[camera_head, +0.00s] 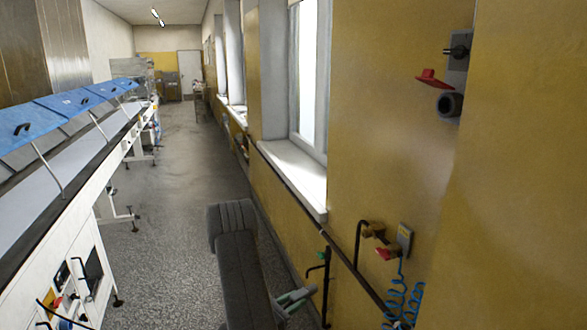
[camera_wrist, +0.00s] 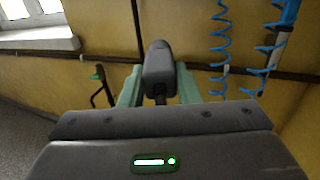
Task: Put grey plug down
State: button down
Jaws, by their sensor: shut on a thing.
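The grey plug (camera_wrist: 158,69) is in the wrist view, a dark grey rounded block with a narrower top end. It sits between the two pale green fingers of my gripper (camera_wrist: 158,78), which are shut on it. It is held off the floor, in front of the yellow wall. In the head view my gripper (camera_head: 294,299) is low, close to the wall and below the window. The plug cannot be made out clearly there.
The yellow wall carries a dark pipe (camera_head: 343,258), a red-handled valve (camera_head: 384,252) and blue coiled hoses (camera_head: 403,305). A green-handled tap (camera_head: 321,256) is near my gripper. A white machine with blue covers (camera_head: 62,104) stands left. The grey floor (camera_head: 170,235) between is clear.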

jog(key=shift+w+d+n+t+y, duration=0.1)
jog(key=shift+d+n+t+y, duration=0.05)
jog(key=shift+n+t+y, duration=0.45)
jog(key=shift+w+d+n+t+y, duration=0.1)
jog(key=shift+d+n+t+y, duration=0.05)
jog(key=shift+n+t+y, duration=0.4)
jog(key=shift+s+a+n+t+y, duration=0.15)
jog(key=shift+n+t+y, duration=0.35)
jog(key=shift+y, duration=0.2)
jog(key=shift+s+a+n+t+y, duration=0.1)
jog(key=shift+n+t+y, duration=0.35)
jog(key=shift+y, duration=0.2)
